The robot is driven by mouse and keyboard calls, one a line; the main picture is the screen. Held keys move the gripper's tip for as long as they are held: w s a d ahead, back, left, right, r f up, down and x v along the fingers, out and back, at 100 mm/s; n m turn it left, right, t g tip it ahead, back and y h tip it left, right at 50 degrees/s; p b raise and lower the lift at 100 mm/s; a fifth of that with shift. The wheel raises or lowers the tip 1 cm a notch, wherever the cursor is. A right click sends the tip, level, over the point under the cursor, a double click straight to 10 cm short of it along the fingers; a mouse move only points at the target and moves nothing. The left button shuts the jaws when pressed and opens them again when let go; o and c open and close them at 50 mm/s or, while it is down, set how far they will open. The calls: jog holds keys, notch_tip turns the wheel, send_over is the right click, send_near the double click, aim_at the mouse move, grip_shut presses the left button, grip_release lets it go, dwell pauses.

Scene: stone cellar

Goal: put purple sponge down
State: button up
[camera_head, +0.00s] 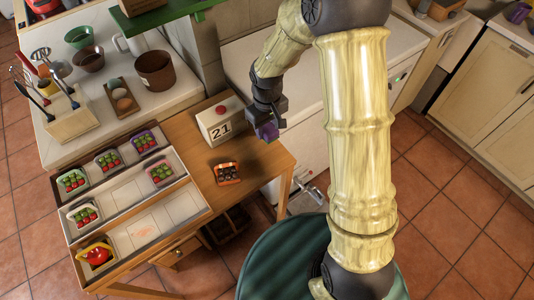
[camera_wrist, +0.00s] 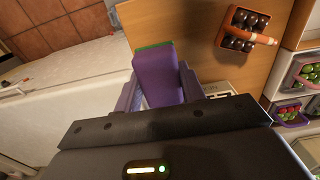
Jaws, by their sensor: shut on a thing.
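The purple sponge (camera_wrist: 158,78) has a green layer along one edge. My gripper (camera_wrist: 160,92) is shut on it, with a purple finger on each side. In the head view the sponge (camera_head: 267,130) is at the end of my gripper (camera_head: 266,118), just right of a white box marked 21. It appears to be above the right part of the wooden table (camera_head: 262,172). I cannot tell the height of the gap beneath it.
The white box (camera_head: 222,130) bears a red thing. An orange tray (camera_head: 227,174) of dark round items lies on the table. Compartment trays (camera_head: 133,188) with small fruit punnets fill the left. Bare wood lies right of the orange tray. A white counter (camera_head: 60,150) stands behind.

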jog(key=shift+f, duration=0.1)
send_over(267, 152)
notch_tip(267, 152, down, 6)
jog(key=shift+r+p, duration=0.15)
jog(key=shift+p, duration=0.3)
jog(key=shift+f+p, duration=0.35)
jog(key=shift+f, duration=1.75)
jog(key=shift+f, duration=0.15)
jog(key=o, duration=1)
jog(key=shift+o, duration=0.2)
